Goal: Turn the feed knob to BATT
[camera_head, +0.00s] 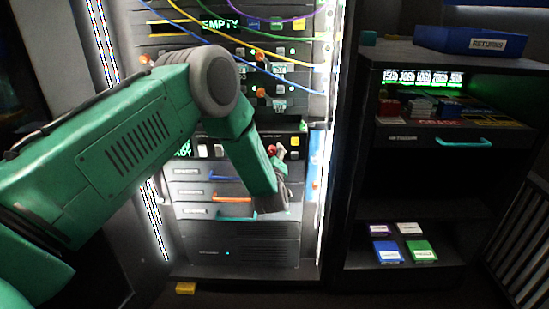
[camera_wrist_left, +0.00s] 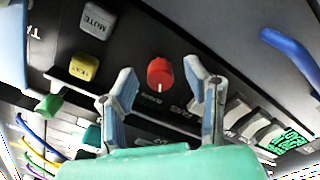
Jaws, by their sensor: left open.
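The red feed knob (camera_wrist_left: 160,74) sits on a dark panel in the left wrist view, with a pale pointer line on its face. Small white lettering lies beside it but is too blurred to read, so I cannot tell which label the line meets. My left gripper (camera_wrist_left: 161,69) is open, with one finger on each side of the knob and a visible gap to it. In the head view my left gripper (camera_head: 279,168) is at the panel in the lower half of the rack, and its own arm partly covers that panel. My right gripper is not in view.
A grey MUTE button (camera_wrist_left: 96,20) and a yellow button (camera_wrist_left: 84,67) stand near the left finger. White keys (camera_wrist_left: 262,130) lie to the right. A blue handle (camera_wrist_left: 290,55) sticks out at upper right. Coloured cables (camera_head: 275,65) hang across the rack above. A dark shelf unit (camera_head: 365,200) stands right.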

